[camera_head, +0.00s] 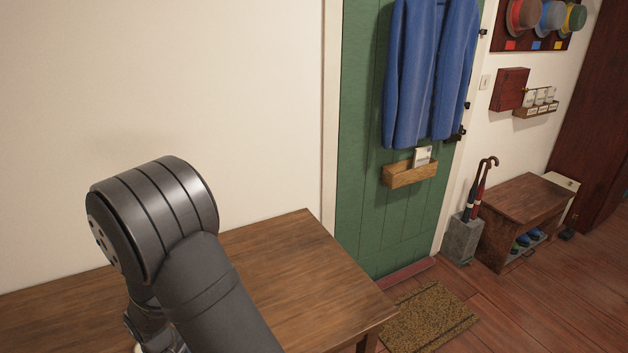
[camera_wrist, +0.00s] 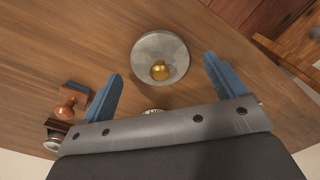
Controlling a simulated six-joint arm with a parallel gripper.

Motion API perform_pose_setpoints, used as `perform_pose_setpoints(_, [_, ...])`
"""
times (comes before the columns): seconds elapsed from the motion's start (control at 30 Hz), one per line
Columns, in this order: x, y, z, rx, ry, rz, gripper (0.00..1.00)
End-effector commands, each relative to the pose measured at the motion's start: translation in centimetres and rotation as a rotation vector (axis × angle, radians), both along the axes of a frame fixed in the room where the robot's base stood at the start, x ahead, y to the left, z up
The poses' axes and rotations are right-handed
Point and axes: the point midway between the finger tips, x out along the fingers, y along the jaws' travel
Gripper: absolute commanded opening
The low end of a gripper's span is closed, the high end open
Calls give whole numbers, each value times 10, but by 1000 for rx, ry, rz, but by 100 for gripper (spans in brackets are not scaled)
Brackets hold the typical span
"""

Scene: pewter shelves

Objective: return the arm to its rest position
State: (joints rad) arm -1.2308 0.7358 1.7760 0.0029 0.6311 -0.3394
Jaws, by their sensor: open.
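My gripper (camera_wrist: 165,88) is in the wrist view, with its two blue fingers spread wide apart and nothing held between them. It hangs over a wooden table (camera_wrist: 150,25). A round grey disc (camera_wrist: 146,48) with a brass knob (camera_wrist: 160,70) on it lies on the table just past the fingertips. In the head view the table (camera_head: 290,250) is at the lower left. My arm's dark links cover part of it, and the gripper is hidden there.
In the wrist view a wooden-handled stamp (camera_wrist: 70,104) lies left of the left finger. In the head view a green door (camera_head: 362,120) carries a blue coat (camera_head: 430,70) and a wooden letter box (camera_head: 408,174). A doormat (camera_head: 430,318) and a bench (camera_head: 530,205) stand beyond the table.

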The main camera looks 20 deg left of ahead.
Motion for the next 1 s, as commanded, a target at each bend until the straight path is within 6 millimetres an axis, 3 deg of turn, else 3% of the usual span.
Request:
perform_pose_setpoints(0.1, [0, -1, -21, -2, 1, 0, 89])
perform_pose_setpoints(0.37, [1, 0, 29, 5, -2, -1, 89])
perform_pose_setpoints(1.0, [70, -90, 95, 4, -2, -5, 89])
